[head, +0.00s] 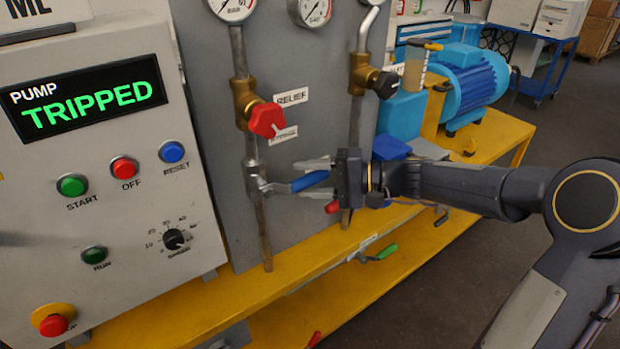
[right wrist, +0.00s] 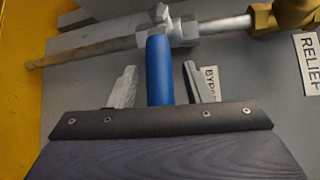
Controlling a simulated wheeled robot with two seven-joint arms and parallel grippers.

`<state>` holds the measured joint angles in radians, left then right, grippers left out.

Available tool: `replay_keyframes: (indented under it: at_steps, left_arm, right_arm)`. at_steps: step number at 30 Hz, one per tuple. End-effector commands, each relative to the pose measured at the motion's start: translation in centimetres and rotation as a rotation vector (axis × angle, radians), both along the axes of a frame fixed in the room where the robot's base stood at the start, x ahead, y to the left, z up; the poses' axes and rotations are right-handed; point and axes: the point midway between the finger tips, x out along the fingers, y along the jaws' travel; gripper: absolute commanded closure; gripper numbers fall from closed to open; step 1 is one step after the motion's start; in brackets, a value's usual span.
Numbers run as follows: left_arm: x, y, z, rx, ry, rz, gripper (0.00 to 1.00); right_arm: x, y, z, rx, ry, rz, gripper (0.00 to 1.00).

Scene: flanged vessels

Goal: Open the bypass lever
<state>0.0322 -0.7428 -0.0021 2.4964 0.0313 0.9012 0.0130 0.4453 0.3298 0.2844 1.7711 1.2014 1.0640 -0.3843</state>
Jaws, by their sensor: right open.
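The bypass lever (head: 309,181) has a blue handle on a silver valve on the left pipe, below the red relief knob. It sticks out to the right, across its pipe. My right gripper (head: 318,178) is open, with its fingers pointing left and the blue handle between them. In the right wrist view the blue handle (right wrist: 159,70) stands between the two fingers (right wrist: 158,86), with a gap visible on each side. A label partly reading BYP (right wrist: 210,84) is half hidden behind one finger. My left gripper is not in view.
The control panel (head: 100,220) at left shows TRIPPED. A red knob (head: 267,120) sits above the lever and a black knob (head: 387,84) on the right pipe. A green-handled lever (head: 380,253) is below, by the yellow frame (head: 200,310). A blue motor (head: 474,80) stands behind my right arm.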

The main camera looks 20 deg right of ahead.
Motion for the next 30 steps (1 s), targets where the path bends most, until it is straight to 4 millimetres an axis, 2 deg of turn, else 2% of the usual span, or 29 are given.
replay_keyframes:
  at_steps: [6, 15, 17, 25, 30]
  left_arm:
    - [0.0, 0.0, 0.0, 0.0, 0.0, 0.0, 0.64]
    - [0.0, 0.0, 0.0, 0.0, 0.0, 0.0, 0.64]
    - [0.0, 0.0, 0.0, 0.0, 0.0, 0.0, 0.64]
    - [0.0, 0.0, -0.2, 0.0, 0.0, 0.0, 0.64]
    - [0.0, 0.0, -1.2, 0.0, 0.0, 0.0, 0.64]
  right_arm:
    - [0.0, 0.1, 0.0, 0.0, 0.0, 0.0, 0.55]
    - [0.0, 0.0, 0.0, 0.0, 0.0, 0.001, 0.94]
    - [0.0, 0.0, 0.0, 0.0, 0.0, 0.001, 1.0]
    - [0.0, 0.0, -0.2, 0.006, 0.003, 0.001, 1.0]
    - [0.0, 0.0, -0.8, 0.045, 0.018, 0.002, 1.0]
